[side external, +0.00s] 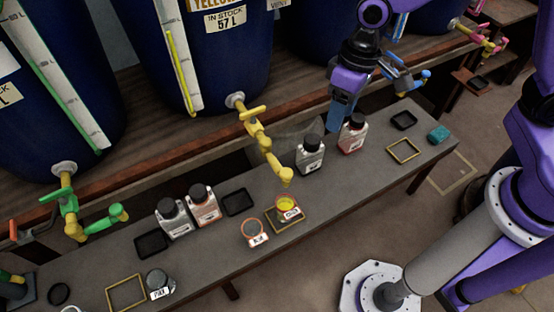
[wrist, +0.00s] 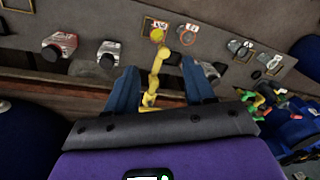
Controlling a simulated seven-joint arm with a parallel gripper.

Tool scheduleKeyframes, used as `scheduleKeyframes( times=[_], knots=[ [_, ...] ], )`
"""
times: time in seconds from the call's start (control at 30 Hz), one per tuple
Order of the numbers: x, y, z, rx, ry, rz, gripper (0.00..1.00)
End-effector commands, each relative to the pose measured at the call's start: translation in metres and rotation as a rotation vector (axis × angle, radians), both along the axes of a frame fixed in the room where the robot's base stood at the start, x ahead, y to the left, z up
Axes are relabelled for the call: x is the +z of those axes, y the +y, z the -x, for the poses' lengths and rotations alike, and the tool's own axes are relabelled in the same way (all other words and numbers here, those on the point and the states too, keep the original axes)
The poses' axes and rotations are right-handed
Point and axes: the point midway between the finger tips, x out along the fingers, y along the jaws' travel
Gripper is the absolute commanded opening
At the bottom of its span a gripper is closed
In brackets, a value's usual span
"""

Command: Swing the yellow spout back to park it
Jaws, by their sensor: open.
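The yellow spout (side external: 262,140) juts from the front of the middle blue vat (side external: 205,50), out over the bench. Its bent end hangs just above a cup of yellow liquid (side external: 288,203), which sits in a gold-edged frame. In the wrist view the spout (wrist: 156,70) shows between my two blue fingers, with the yellow cup (wrist: 157,35) beyond its end. My gripper (side external: 341,118) is open and empty, right of the spout in the side view and apart from it. It points down, and its fingertips (wrist: 158,66) hold nothing.
A grey bottle (side external: 311,155) and a red-labelled bottle (side external: 352,134) stand on the bench near my gripper. An orange-rimmed cup (side external: 254,232) is left of the yellow cup. A green spout (side external: 85,218) is at left, a blue spout (side external: 408,80) at right. The bench front is partly clear.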

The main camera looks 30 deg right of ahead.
Motion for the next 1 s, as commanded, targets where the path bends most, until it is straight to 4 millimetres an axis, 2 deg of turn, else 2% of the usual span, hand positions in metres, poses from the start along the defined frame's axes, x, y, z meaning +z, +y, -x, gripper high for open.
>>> scheduleKeyframes(
  times=[0.03, 0.2, 0.4, 0.57, 0.77, 1.0],
  knots=[
    [-0.014, 0.008, -0.018, -0.056, 0.010, -0.001, 0.53],
    [-0.055, 0.027, -0.073, -0.247, 0.030, -0.025, 0.53],
    [-0.096, 0.035, -0.117, -0.412, 0.044, -0.044, 0.53],
    [-0.110, 0.036, -0.131, -0.466, 0.046, -0.052, 0.53],
    [-0.125, 0.038, -0.132, -0.471, 0.048, -0.051, 0.53],
    [-0.162, 0.045, -0.131, -0.471, 0.048, -0.050, 0.53]
  ],
)
